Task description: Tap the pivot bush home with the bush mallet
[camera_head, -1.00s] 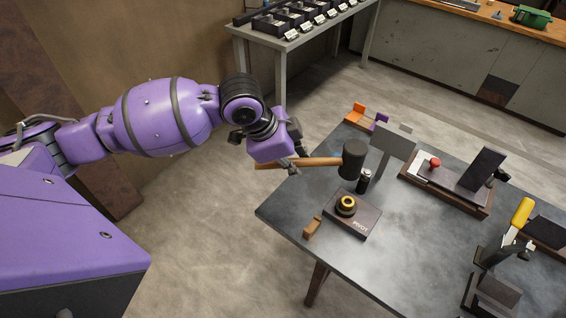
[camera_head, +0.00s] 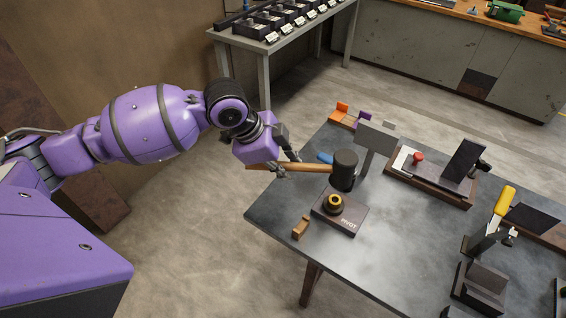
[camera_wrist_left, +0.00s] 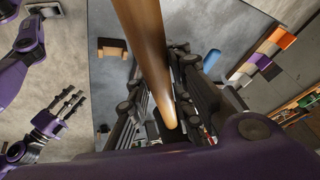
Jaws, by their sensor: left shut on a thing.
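My left gripper (camera_head: 287,166) is shut on the wooden handle of the bush mallet (camera_head: 310,168). The handle also crosses the left wrist view (camera_wrist_left: 150,50), between the fingers (camera_wrist_left: 160,100). The dark cylindrical mallet head (camera_head: 344,170) shows in the head view, just behind and above the bush in the picture; a gap shows between them. The pivot bush (camera_head: 334,203), a brass-coloured ring with a dark centre, sits on the dark block marked PIVOT (camera_head: 350,222). My right gripper (camera_wrist_left: 60,115) shows at the left of the left wrist view, empty, its fingers apart.
A small tan wooden block (camera_head: 301,227) lies left of the PIVOT block. A grey upright plate (camera_head: 376,137) stands behind the mallet head. A tray with a red knob (camera_head: 417,158) and a yellow-handled clamp (camera_head: 503,200) are to the right. The table's front middle is clear.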

